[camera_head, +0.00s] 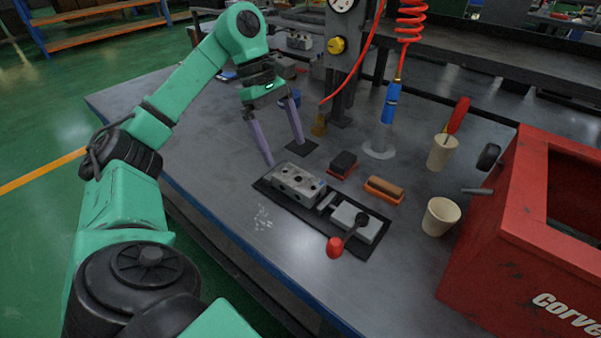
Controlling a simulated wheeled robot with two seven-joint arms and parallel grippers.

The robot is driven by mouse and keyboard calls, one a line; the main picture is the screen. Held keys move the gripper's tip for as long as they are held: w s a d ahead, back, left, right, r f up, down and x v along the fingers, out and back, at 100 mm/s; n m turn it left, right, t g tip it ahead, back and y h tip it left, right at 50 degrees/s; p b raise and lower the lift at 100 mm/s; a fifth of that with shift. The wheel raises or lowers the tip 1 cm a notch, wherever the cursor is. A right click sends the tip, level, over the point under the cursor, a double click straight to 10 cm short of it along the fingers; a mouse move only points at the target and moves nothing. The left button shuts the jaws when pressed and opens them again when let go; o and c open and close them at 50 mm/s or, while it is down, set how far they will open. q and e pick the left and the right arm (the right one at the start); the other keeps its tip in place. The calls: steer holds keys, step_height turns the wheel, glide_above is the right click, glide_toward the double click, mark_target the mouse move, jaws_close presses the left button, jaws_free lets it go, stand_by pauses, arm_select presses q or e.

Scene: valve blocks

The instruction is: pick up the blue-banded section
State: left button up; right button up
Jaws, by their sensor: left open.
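A grey metal valve block (296,182) with dark round holes lies in the left part of a shallow black tray (266,190). A small bluish strip (320,188) shows at its right end; I cannot tell clearly whether this is the band of the blue-banded section. A second grey block (352,222) with a black lever and red knob (334,247) lies in the tray's right part, with a gap between. My left gripper (286,152) is open and empty, its two purple fingers pointing down above and behind the left block. My right gripper is out of view.
A red case (530,240) stands at the right. A gauge stand (342,70) rises behind. The table's left side is clear.

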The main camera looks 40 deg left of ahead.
mark_target(298, 178)
arm_select(q)
steer(key=b+x, duration=0.1)
steer(key=x, duration=0.8)
steer(key=shift+w+d, duration=0.2)
steer(key=shift+d, duration=0.05)
steer(key=shift+f+b, duration=0.25)
steer(key=shift+b, duration=0.1)
steer(key=shift+r, duration=0.1)
jaws_close()
